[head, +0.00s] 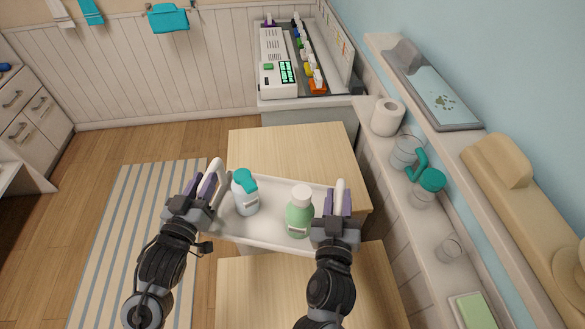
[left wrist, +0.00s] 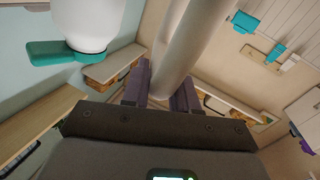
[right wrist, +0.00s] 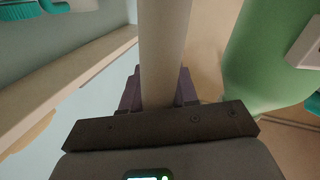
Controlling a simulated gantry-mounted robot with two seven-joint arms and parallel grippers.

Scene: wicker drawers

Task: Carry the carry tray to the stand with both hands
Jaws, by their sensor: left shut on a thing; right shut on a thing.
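The white carry tray (head: 262,228) is in the middle of the head view, with a handle at each end. A white bottle with a teal top (head: 246,196) and a green bottle with a white cap (head: 299,218) stand upright in it. My left gripper (head: 207,192) is shut on the tray's left handle, a pale bar that passes between its fingers in the left wrist view (left wrist: 178,60). My right gripper (head: 337,205) is shut on the right handle, which also shows in the right wrist view (right wrist: 163,50). I cannot tell which surface is the stand.
A wooden tabletop (head: 290,150) lies beyond the tray and another wooden surface (head: 260,290) lies nearer. A ledge on the right holds a paper roll (head: 388,117) and clear cups. A white machine (head: 277,65) stands at the back. A striped rug (head: 125,230) lies left.

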